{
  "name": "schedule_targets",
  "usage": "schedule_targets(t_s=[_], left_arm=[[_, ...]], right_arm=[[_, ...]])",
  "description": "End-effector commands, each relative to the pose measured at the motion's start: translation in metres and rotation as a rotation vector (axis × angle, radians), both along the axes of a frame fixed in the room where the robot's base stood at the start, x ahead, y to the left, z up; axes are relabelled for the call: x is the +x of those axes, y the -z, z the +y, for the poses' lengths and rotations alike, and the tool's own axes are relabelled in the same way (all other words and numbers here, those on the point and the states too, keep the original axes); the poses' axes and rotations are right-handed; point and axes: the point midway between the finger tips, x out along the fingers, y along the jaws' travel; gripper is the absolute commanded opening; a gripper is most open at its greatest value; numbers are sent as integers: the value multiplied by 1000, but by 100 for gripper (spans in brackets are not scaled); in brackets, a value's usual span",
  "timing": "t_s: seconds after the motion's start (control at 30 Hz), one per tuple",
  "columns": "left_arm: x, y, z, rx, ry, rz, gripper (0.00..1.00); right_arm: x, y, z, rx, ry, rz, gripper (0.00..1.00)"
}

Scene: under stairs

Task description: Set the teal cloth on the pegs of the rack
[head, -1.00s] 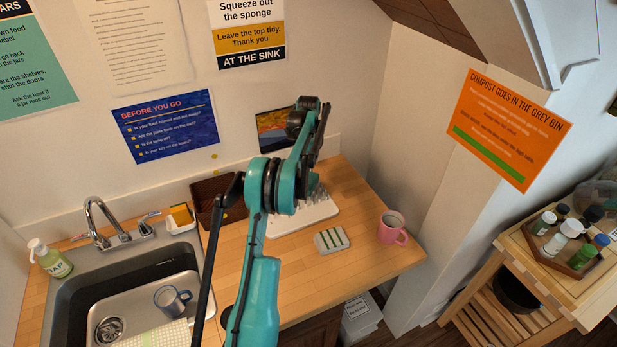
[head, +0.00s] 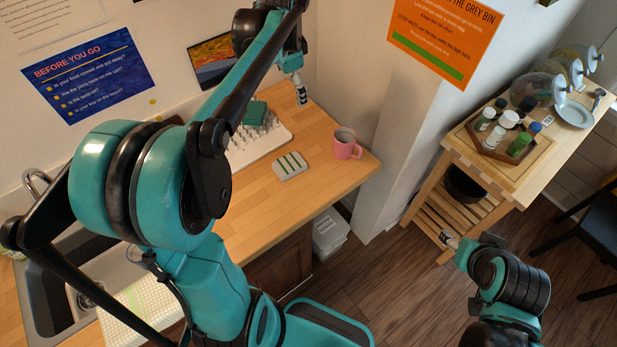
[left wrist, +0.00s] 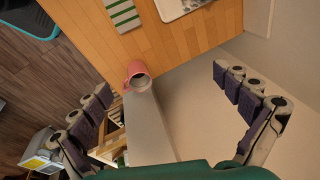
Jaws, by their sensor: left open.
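The white peg rack (head: 275,141) lies on the wooden counter. A folded teal cloth (head: 255,113) rests on pegs toward its back; my left arm covers part of the rack's left side. My left gripper (head: 301,92) is above the counter to the right of the cloth, apart from it. In the left wrist view its fingers (left wrist: 165,105) are spread wide with nothing between them. Only a corner of the rack (left wrist: 175,10) shows there, and no cloth on it. My right gripper (head: 452,241) is low over the floor, away from the counter; its jaws are unclear.
The sink (head: 45,300) is at left, partly behind my arm. A wooden cart (head: 545,160) with bottles stands at right. Floor between is open.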

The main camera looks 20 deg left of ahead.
Motion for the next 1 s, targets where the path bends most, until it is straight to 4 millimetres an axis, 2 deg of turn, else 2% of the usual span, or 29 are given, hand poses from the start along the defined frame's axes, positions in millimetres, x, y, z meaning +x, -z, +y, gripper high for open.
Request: schedule_targets(t_s=[0.03,0.2,0.4,0.5,0.6,0.7,1.0], left_arm=[[-20,-3,-20,-14,-44,-31,100],[-84,0,-76,-94,-228,-150,100],[-157,31,-123,-225,-426,-271,100],[-183,50,-137,-288,-502,-313,100],[-199,64,-145,-335,-554,-340,100],[-207,72,-149,-362,-585,-352,100],[-209,74,-150,-371,-595,-357,100]], right_arm=[[0,0,0,0,0,0,58],[0,0,0,0,0,0,58],[0,0,0,0,0,0,58],[0,0,0,0,0,0,58],[0,0,0,0,0,0,58],[0,0,0,0,0,0,58],[0,0,0,0,0,0,58]])
